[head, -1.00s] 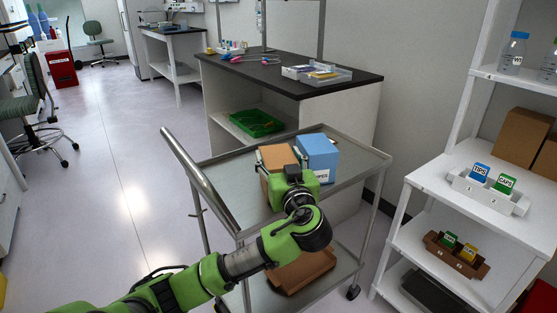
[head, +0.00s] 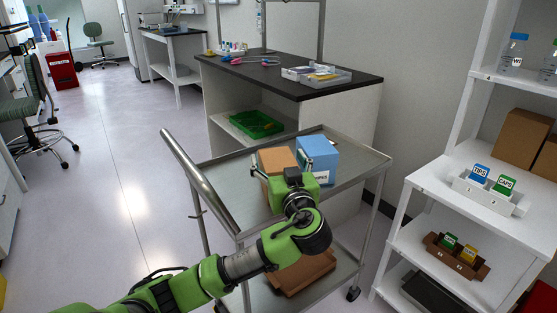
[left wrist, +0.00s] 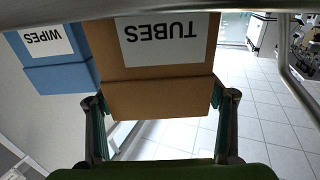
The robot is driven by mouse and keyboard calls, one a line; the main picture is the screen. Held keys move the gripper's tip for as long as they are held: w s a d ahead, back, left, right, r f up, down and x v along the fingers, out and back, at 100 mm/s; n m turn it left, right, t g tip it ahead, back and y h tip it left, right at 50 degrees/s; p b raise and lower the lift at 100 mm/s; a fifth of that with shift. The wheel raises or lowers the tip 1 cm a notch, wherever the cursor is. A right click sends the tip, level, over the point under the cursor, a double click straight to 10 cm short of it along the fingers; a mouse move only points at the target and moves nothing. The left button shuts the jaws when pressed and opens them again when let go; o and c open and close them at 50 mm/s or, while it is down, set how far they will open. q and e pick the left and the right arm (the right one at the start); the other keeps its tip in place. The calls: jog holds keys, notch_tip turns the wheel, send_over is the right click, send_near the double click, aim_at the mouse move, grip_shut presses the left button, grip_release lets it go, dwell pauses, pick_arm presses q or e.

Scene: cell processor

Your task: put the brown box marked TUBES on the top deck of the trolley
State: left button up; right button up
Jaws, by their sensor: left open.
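The brown box marked TUBES (head: 277,160) stands upright on the top deck of the trolley (head: 345,170), beside a blue box. In the left wrist view the TUBES box (left wrist: 150,95) appears upside down, its label facing the camera. My left gripper (head: 281,169) is open, with one finger on each side of the box. The left wrist view shows its fingers (left wrist: 160,95) near the box's two side edges, with gaps that look small. My arm and wrist hide the box's lower front in the head view. My right gripper is not in view.
The blue WIPES box (head: 318,158) stands close to the right of the brown box. A brown tray (head: 303,273) is on the trolley's lower deck. The dark-topped bench (head: 290,85) is behind, and white shelves (head: 440,180) stand at right. The deck's right part is bare.

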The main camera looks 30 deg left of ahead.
pick_arm(q)
jog(key=v, duration=1.2)
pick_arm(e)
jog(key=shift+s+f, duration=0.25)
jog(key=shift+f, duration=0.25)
